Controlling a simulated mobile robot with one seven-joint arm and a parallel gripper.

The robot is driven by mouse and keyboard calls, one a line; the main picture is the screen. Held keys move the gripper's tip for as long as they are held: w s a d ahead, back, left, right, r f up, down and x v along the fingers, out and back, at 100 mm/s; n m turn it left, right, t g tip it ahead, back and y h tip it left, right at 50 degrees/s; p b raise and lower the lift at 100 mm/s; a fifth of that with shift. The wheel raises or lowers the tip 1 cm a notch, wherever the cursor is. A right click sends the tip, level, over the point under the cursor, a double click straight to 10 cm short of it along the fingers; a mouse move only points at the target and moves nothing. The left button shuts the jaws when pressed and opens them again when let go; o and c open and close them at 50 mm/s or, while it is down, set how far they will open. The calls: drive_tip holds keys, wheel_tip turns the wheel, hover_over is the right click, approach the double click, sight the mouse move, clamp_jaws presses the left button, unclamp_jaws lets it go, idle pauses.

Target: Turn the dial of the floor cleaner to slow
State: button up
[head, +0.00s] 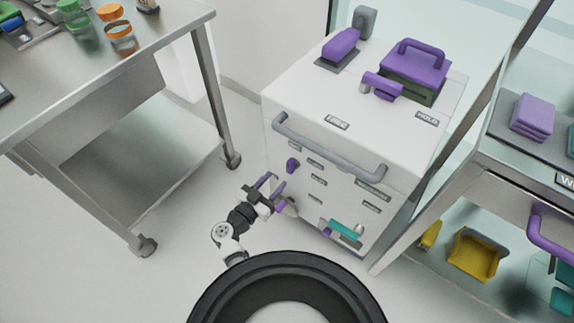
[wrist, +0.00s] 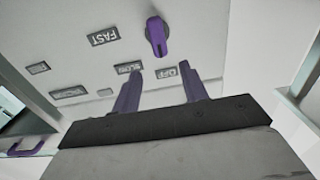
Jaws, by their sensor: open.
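The floor cleaner (head: 400,155) is a white box cabinet with a grey bar handle along its front top edge. Its purple dial (head: 292,165) is at the upper left of the front panel. In the wrist view the dial (wrist: 157,36) has labels around it: FAST (wrist: 104,36), SLOW (wrist: 128,68) and OFF (wrist: 166,73). One end of its knob points toward OFF; I cannot tell which end is the pointer. My gripper (head: 273,185) is open and empty, in front of the panel and a little below the dial. Its fingers (wrist: 162,78) appear apart from the dial.
A metal cart (head: 130,70) stands on the left, with orange and green jars (head: 112,25) on top. A shelf unit (head: 470,180) stands close on the right, with a purple block (head: 532,116). The grey bar handle (head: 325,148) juts out above the dial. The floor (head: 180,220) on the left is clear.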

sight(288, 165)
drive_tip(key=x, duration=0.8)
drive_tip(key=shift+c, duration=0.3)
clamp_jaws()
